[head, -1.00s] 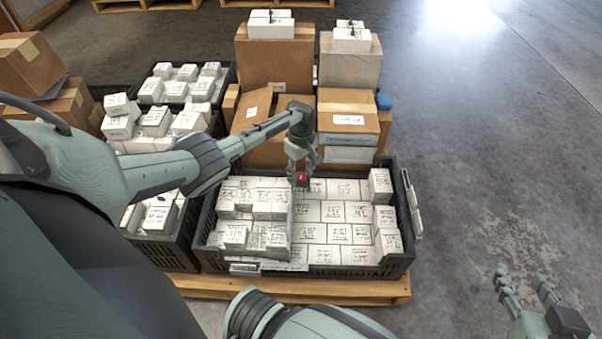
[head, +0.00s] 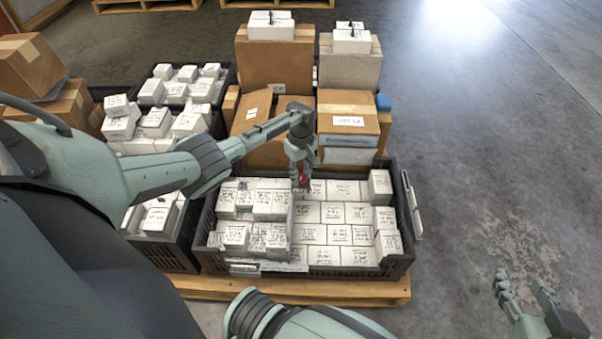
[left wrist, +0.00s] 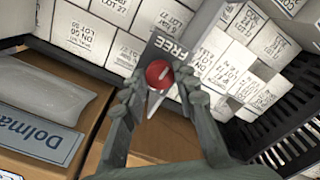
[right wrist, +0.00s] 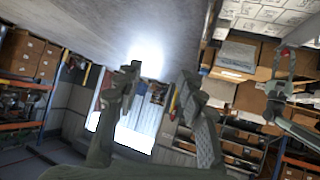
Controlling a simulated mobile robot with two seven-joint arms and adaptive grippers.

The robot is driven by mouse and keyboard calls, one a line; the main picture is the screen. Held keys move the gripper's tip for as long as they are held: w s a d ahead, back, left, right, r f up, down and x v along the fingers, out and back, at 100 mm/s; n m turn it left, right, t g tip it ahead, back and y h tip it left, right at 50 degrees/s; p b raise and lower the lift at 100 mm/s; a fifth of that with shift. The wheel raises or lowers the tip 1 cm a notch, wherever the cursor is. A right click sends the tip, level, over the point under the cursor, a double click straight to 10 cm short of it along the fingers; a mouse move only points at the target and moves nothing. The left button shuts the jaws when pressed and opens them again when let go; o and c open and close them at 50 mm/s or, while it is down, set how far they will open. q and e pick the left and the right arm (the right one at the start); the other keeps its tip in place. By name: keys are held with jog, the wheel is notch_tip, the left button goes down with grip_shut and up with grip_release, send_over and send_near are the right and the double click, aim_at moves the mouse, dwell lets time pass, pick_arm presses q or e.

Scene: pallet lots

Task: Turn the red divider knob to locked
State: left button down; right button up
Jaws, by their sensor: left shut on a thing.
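The red divider knob (head: 303,180) is at the back of the near black crate (head: 207,222), at the far end of the divider. In the left wrist view, the knob (left wrist: 158,74) has a pale line on its face, and a grey plate reading FREE (left wrist: 172,46) lies beside it. My left gripper (head: 302,175) is shut on the knob, one finger on each side, partly hiding it in the head view. The LOCKED marking is not visible. My right gripper (head: 525,285) is open and empty, out over the floor at the right; it also shows in the right wrist view (right wrist: 158,76).
White labelled boxes (head: 335,212) fill the crate, stacked higher at its left. Cardboard boxes (head: 348,122) stand close behind the knob. More crates of white boxes (head: 157,119) are at the left. The crate rests on a wooden pallet (head: 300,290). The floor at the right is clear.

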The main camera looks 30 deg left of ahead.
pick_arm(q)
jog(key=m+p, duration=0.1)
jog(key=m, duration=0.3)
jog(key=shift+m, duration=0.4)
jog(key=m, duration=0.2)
jog(key=shift+m, duration=0.4)
jog(key=m, duration=0.2)
jog(key=shift+m, duration=1.2)
jog(key=m, duration=0.3)
jog(key=shift+m, duration=0.4)
pick_arm(e)
jog(key=s+d+f+g+h, duration=0.2)
jog(key=s+d+f+g, duration=0.2)
jog(key=s+d+f, duration=0.15)
pick_arm(q)
jog(key=m, duration=0.2)
jog(key=shift+m, duration=0.4)
jog(key=m, duration=0.2)
jog(key=shift+m, duration=0.3)
jog(key=m, duration=0.3)
jog(key=shift+m, duration=0.3)
jog(key=m, duration=0.3)
jog(key=shift+b, duration=0.35)
jog(key=shift+m, duration=1.5)
pick_arm(e)
jog(key=w+a+r+t+y, duration=0.1)
jog(key=w+a+r+t, duration=0.2)
jog(key=w+a+r, duration=0.2)
jog(key=shift+t+y, duration=0.4)
jog(key=shift+w, duration=0.1)
